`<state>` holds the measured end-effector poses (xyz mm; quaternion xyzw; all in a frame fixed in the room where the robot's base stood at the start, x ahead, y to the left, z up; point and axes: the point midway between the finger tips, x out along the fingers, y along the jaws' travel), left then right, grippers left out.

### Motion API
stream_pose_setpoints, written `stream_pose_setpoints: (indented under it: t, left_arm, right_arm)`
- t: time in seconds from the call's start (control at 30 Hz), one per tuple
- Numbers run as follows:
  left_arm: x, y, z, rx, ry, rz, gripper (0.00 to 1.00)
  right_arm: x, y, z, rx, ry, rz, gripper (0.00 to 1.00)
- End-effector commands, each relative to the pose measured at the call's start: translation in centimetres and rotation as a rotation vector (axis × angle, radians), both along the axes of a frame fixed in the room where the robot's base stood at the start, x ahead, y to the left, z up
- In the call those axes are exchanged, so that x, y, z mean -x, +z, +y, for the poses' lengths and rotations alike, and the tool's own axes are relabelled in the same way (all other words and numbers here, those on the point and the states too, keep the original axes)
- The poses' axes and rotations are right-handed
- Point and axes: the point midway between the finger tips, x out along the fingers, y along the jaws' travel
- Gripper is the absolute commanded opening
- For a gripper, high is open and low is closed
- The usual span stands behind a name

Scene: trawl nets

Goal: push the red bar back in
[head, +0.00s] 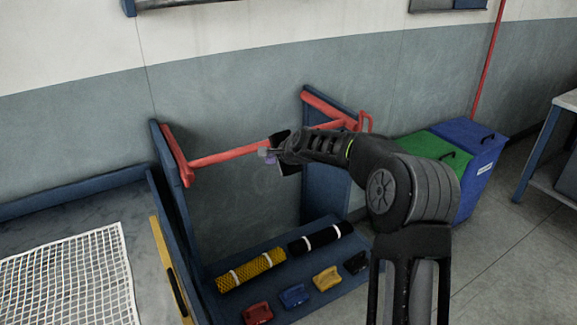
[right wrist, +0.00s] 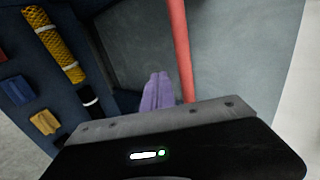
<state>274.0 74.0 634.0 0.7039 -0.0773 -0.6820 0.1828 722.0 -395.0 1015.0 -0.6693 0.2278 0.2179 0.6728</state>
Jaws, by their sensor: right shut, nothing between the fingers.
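The red bar (head: 228,155) runs between two blue uprights of a stand, with red pieces at both uprights. My right gripper (head: 265,154) is at the middle of the bar, its fingers pointing left. In the right wrist view the purple fingertips (right wrist: 158,92) are together with nothing between them. The bar (right wrist: 180,50) passes just right of the fingers in that view; whether they touch it I cannot tell. My right forearm hides part of the bar's right side. My left gripper is not in view.
The blue shelf below holds a yellow roll (head: 250,270), a black roll (head: 321,238) and several small coloured blocks. A table with white netting (head: 70,275) stands left. Green (head: 430,150) and blue (head: 478,150) bins stand right. A grey wall is behind the bar.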

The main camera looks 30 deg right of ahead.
Motion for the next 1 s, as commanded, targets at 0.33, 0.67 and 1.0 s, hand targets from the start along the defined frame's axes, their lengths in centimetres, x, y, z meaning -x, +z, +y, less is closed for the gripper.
stream_pose_setpoints:
  t: [0.33,0.67,1.0]
  left_arm:
    - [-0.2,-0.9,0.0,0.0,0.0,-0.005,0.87]
    - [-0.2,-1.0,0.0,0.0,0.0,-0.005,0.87]
    - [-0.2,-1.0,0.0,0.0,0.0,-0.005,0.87]
  right_arm:
    - [5.6,4.4,0.1,-0.001,0.001,-0.003,0.0]
    - [7.0,5.1,0.2,0.0,0.001,0.002,0.0]
    - [6.9,5.1,0.2,-0.001,0.001,0.001,0.0]
